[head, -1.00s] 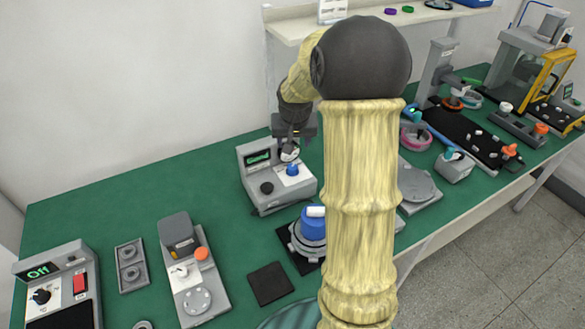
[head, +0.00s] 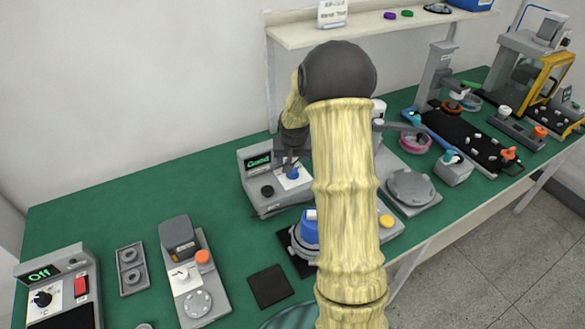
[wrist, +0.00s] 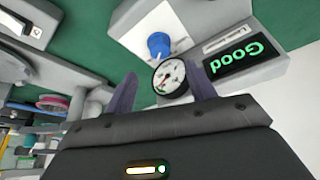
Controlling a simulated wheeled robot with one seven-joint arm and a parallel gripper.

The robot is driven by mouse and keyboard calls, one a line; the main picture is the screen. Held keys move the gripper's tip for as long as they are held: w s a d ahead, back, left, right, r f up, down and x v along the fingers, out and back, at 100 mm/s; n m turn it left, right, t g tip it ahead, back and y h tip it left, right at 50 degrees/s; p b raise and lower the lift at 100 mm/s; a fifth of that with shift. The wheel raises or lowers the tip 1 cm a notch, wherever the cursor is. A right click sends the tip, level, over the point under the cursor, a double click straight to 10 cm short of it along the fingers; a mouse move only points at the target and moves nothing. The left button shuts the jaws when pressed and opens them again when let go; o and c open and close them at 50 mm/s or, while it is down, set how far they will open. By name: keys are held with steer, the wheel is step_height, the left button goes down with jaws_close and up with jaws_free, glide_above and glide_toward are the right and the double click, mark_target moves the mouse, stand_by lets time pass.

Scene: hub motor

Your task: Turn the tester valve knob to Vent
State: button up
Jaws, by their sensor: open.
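The tester (head: 262,200) is a grey box on the green bench, with a green display (head: 258,161) that reads "Good". In the head view my gripper is close above the knob and partly hidden. I cannot read the valve labels.
A blue-capped part (head: 308,226) in a grey fixture stands in front of the tester, partly behind my arm. A dark square pad (head: 270,286) and a grey device with an orange button (head: 203,257) are to the left. The back-left bench is clear.

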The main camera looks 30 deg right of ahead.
steer(key=x, duration=0.8)
steer(key=shift+w+f+p, duration=0.1)
steer(key=shift+p, duration=0.3)
steer(key=c, duration=1)
steer(key=shift+o, duration=0.2)
